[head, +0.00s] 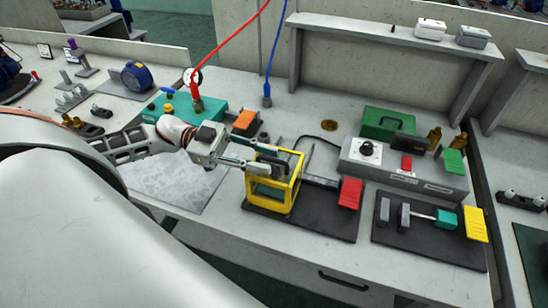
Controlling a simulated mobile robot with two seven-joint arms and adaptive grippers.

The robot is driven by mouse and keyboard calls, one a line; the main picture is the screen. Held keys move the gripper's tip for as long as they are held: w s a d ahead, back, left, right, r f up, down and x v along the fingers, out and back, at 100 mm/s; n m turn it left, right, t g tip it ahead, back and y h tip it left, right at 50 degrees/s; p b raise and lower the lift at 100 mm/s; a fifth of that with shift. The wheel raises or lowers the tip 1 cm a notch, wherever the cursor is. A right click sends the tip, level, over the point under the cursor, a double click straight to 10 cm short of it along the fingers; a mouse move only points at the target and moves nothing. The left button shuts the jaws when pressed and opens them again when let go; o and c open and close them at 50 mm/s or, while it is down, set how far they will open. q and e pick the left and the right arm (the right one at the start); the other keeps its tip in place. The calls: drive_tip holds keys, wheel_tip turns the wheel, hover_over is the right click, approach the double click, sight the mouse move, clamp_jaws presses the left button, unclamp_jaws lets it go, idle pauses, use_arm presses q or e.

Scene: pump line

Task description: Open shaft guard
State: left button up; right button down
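The shaft guard is a yellow open frame (291,198) standing on a black base plate (318,223) near the front of the bench. Grey parts show inside and behind the frame, partly hidden by its bars. My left gripper (273,161) reaches in from the left, with its two fingers apart at the upper back part of the frame. Nothing is clearly held between the fingers. I cannot tell whether a fingertip touches the yellow frame. My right gripper is not in view.
A red block (349,193) stands at the plate's right end. Behind it are a grey control box (400,170) and a green case (387,122). A second black plate (425,245) lies right. Red (228,38) and blue (277,50) hoses hang behind the gripper.

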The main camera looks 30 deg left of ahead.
use_arm(q)
drive_tip(key=shift+x, duration=1.05)
drive_tip(key=shift+w+d, duration=0.15)
drive_tip(key=shift+d, duration=0.2)
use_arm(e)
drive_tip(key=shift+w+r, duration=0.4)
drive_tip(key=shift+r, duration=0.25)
